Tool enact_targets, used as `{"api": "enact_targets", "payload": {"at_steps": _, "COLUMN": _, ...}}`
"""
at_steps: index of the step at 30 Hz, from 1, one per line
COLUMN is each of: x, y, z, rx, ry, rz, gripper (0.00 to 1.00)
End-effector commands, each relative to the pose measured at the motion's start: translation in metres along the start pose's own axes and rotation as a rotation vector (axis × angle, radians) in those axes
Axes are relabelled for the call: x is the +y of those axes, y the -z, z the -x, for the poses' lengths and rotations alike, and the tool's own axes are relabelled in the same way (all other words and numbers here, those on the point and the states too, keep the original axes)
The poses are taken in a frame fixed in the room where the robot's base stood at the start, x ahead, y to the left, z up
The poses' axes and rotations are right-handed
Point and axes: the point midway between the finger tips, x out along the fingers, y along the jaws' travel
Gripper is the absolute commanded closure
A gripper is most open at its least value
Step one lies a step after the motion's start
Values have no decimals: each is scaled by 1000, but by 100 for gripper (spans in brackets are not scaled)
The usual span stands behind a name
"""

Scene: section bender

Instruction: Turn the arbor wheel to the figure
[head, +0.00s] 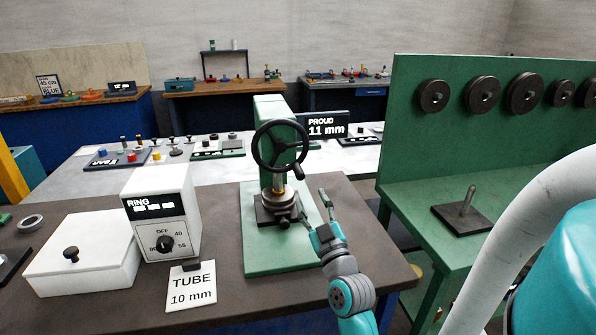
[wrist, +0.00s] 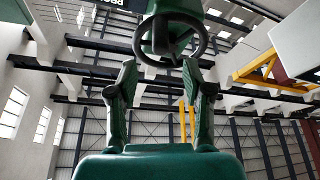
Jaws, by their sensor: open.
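The arbor wheel (head: 280,146) is a black handwheel with a side knob on a green press (head: 270,106). In the wrist view the wheel (wrist: 141,46) shows above and beyond my fingertips. The press stands on a green base plate (head: 265,258), with a dark round stack under its ram. My gripper (head: 314,208) is open and empty, in front of the press and to the right of the ram, below the wheel. It looks apart from the wheel. In the wrist view the two fingers of my gripper (wrist: 161,80) point up toward it. A sign (head: 322,125) reads "PROUD 11 mm".
A white control box (head: 160,200) labelled RING, with a dial, stands left of the press. A card (head: 191,287) reads "TUBE 10 mm". A lidded white box (head: 84,255) sits further left. A green bench (head: 440,150) with black discs stands right.

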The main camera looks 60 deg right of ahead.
Motion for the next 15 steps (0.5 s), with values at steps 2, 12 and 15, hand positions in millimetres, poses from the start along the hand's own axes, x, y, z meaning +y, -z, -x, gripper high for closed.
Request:
{"api": "enact_targets", "payload": {"at_steps": 2, "x": 0, "y": 1, "z": -7, "rx": 2, "ry": 0, "rz": 2, "gripper": 50}}
{"api": "enact_targets", "payload": {"at_steps": 12, "x": -1, "y": 1, "z": -56, "rx": 2, "ry": 1, "rz": 0, "gripper": 50}}
{"api": "enact_targets", "payload": {"at_steps": 15, "x": -1, "y": 1, "z": -71, "rx": 2, "ry": 1, "rz": 1, "gripper": 50}}
